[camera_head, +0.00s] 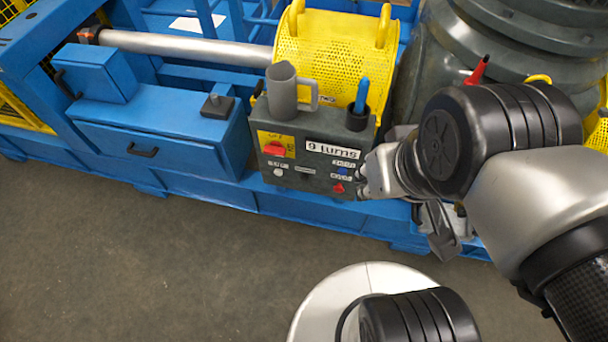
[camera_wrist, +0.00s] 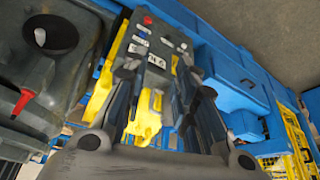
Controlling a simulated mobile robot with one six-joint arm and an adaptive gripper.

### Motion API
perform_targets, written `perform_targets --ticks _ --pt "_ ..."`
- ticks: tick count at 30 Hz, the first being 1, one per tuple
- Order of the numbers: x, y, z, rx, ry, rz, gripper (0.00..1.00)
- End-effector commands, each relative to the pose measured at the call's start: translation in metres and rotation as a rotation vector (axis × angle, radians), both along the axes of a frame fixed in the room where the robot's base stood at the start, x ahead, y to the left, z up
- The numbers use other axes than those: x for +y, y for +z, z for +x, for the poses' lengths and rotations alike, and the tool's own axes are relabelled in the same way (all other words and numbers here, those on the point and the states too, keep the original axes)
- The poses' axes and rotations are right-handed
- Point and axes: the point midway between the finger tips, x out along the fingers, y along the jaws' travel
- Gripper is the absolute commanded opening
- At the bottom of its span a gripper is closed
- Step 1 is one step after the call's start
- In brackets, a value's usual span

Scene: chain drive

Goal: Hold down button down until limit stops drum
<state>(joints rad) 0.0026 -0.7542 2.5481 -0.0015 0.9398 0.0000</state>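The dark grey control box (camera_head: 308,180) stands in front of the yellow drum guard (camera_head: 318,45) in the head view. Its face carries a "9 turns" sign (camera_head: 333,151), a red switch on a yellow plate (camera_head: 274,150), a white button (camera_head: 278,172), a blue button (camera_head: 343,171) and a red button (camera_head: 338,188). The small labels are too blurred to read. My gripper (camera_wrist: 157,70) is open and empty in the wrist view, its fingers reaching towards the panel. My arm sits just right of the box; fingertip contact with a button cannot be told.
A grey mug (camera_head: 283,92) and a black cup with a blue-handled tool (camera_head: 360,105) stand on the box. A blue cabinet (camera_head: 170,135) is to the left, and a large dark grey housing (camera_head: 450,50) is behind my arm. The floor (camera_head: 130,250) in front is clear.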

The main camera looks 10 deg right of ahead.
Motion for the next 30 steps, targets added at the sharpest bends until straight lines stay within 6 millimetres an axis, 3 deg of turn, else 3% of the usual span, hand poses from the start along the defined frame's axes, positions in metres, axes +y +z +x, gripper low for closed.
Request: perform_targets --ticks 10,30 --pt "0.0000 0.0000 0.0000 0.000 0.000 0.000 0.00" --pt "0.0000 0.0000 0.0000 0.000 0.000 0.000 0.00"
